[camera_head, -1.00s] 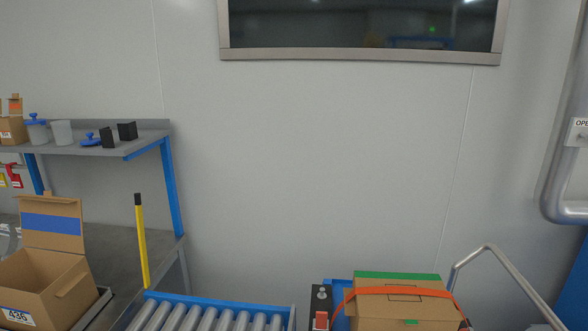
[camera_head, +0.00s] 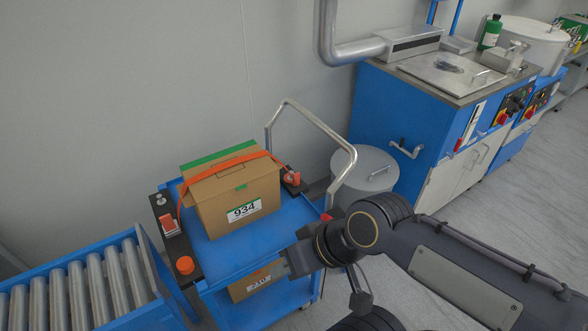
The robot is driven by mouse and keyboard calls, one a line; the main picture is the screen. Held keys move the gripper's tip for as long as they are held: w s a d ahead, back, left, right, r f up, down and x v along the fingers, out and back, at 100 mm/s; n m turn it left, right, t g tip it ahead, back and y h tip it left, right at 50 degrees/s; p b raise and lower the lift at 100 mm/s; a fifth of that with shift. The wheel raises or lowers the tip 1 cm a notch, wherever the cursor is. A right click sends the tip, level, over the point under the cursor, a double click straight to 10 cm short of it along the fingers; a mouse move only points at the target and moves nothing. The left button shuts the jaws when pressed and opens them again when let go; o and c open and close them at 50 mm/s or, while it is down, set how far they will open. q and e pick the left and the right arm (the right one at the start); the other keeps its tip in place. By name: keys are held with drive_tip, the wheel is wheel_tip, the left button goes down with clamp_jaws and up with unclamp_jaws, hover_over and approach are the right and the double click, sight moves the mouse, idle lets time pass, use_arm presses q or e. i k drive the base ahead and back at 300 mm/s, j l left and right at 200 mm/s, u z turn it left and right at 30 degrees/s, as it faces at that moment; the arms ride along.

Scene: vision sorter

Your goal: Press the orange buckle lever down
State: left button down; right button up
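A cardboard box (camera_head: 217,208) marked 934 stands on a blue cart (camera_head: 252,240), with an orange strap (camera_head: 234,162) over its top. At the strap's left end an orange lever-like part (camera_head: 168,225) with a pale area sits on a dark mount. Another orange part (camera_head: 292,177) sits on a dark mount at the strap's right end. I cannot tell for sure which one is the buckle lever. My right gripper (camera_head: 293,262) is by the cart's front right side, apart from both orange parts. Its fingers are too unclear to tell open or shut. My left gripper is out of view.
An orange knob (camera_head: 185,265) is at the cart's left front corner. A roller conveyor (camera_head: 140,285) stands at the left. A metal handle (camera_head: 315,128) rises behind the cart. A lidded grey bin (camera_head: 363,170) and blue workbench (camera_head: 375,112) stand to the right.

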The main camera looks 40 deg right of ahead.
sight(167, 222)
drive_tip(key=l+z, duration=0.2)
drive_tip(key=l, duration=0.25)
drive_tip(key=i+l+z, duration=0.15)
drive_tip(key=l, duration=0.3)
drive_tip(key=i+l+z, duration=0.2)
drive_tip(key=l, duration=0.25)
drive_tip(key=l+z, duration=0.15)
drive_tip(key=l, duration=0.3)
drive_tip(key=j+z, duration=0.1)
drive_tip(key=j, duration=0.65)
drive_tip(key=i, duration=0.05)
